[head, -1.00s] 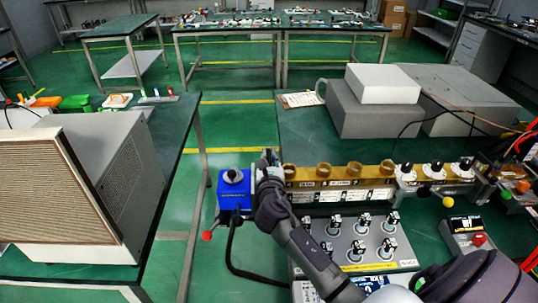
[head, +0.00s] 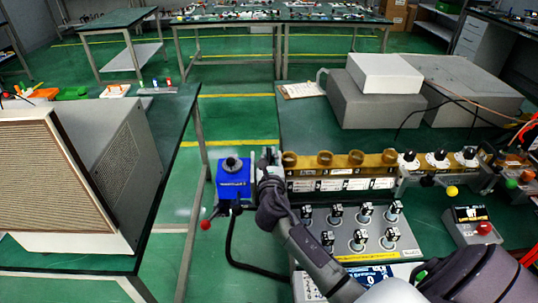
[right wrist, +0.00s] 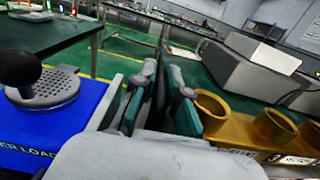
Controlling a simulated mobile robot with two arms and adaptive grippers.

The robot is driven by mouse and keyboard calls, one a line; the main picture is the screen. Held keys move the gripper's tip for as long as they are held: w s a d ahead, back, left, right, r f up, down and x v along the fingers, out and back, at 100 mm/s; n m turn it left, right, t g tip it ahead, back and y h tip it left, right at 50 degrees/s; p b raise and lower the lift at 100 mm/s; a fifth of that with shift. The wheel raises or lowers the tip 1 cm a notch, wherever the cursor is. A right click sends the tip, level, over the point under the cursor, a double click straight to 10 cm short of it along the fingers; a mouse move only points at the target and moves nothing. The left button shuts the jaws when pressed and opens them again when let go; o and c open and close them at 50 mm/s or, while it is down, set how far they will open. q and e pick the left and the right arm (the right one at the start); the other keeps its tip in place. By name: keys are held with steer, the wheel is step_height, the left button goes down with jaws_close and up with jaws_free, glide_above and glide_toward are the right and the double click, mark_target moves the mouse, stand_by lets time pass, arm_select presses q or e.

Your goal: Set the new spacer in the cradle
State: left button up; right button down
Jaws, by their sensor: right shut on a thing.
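My right gripper (head: 268,157) is between a blue box (head: 234,186) with a black knob and a brass block (head: 340,162) with several ring-shaped sockets. In the right wrist view its two teal-edged fingers (right wrist: 163,98) are shut, with a narrow dark piece (right wrist: 160,92) between them. This piece may be the new spacer, but the fingers hide most of it. The blue box also shows in the right wrist view (right wrist: 70,125), left of the fingers, and the brass block (right wrist: 245,133) is to their right. I cannot tell for sure which part is the cradle. My left gripper is not in view.
A panel of black-and-white knobs (head: 367,226) lies below the brass block. White-based knobs (head: 437,160) continue the row rightward. Grey boxes (head: 376,107) stand at the back of the bench. A beige grilled cabinet (head: 45,185) stands on the left table, with an open aisle between the tables.

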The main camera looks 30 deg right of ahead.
steer(key=shift+r, duration=0.15)
steer(key=c, duration=1.1)
jaws_free()
steer(key=shift+f, duration=0.2)
steer(key=v, duration=1.2)
steer(key=shift+s+r, duration=0.1)
